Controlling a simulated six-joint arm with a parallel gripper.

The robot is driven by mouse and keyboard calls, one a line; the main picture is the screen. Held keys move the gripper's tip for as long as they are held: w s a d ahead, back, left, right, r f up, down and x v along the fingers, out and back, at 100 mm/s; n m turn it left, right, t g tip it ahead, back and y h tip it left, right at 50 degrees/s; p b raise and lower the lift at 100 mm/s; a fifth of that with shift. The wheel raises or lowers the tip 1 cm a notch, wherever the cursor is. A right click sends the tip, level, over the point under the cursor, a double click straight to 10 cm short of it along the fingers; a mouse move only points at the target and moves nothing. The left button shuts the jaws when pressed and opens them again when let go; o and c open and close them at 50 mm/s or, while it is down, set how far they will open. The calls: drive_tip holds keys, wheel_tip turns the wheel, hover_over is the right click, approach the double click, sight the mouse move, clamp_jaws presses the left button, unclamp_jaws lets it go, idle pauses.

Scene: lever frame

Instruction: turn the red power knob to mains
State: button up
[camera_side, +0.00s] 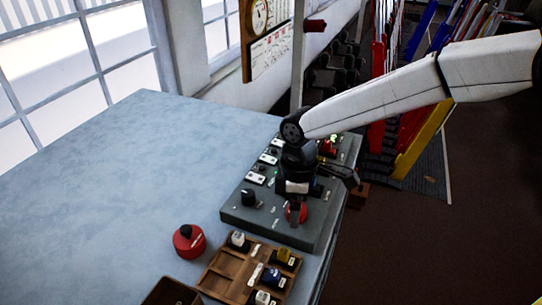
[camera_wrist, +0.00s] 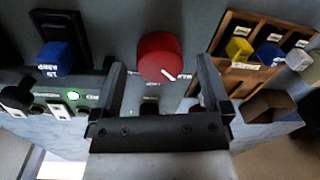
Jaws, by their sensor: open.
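The red power knob (camera_wrist: 160,57) is round with a white pointer line, set on the grey panel. In the wrist view its pointer is aimed toward the lower right. In the side view the red knob (camera_side: 296,212) shows near the front right of the panel (camera_side: 265,220), partly covered by my gripper. My gripper (camera_wrist: 163,75) is open and empty, with one finger on each side of the knob and small gaps visible in the wrist view. I cannot tell whether the fingertips are down at the knob's height. The knob's labels are too small to read.
A black knob (camera_side: 249,196) and several white-plated switches (camera_side: 256,178) sit on the panel's left. A wooden tray (camera_side: 222,272) and a red round object (camera_side: 189,241) stand near the panel. The table's left is clear.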

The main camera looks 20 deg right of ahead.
drive_tip(key=shift+w+d+r, duration=0.1)
drive_tip(key=shift+r, duration=1.8)
drive_tip(key=shift+w+r, duration=0.1)
drive_tip(key=shift+r, duration=1.75)
drive_tip(key=shift+d+f, duration=0.1)
drive_tip(key=shift+d, duration=0.4)
drive_tip(key=s+d+f+m+t, duration=0.1)
drive_tip(key=s+d+m, duration=0.3)
drive_tip(key=d, duration=0.4)
drive_tip(key=s+d+f+m+t, duration=0.1)
drive_tip(key=s+d+f+m, duration=0.2)
drive_tip(key=s+d, duration=0.3)
drive_tip(key=s+d+f+m+t, duration=0.1)
drive_tip(key=s+d+m, duration=0.3)
drive_tip(key=d, duration=0.6)
drive_tip(key=shift+s+d+f+m, duration=0.4)
drive_tip(key=shift+f+m, duration=0.2)
drive_tip(key=shift+f, duration=0.25)
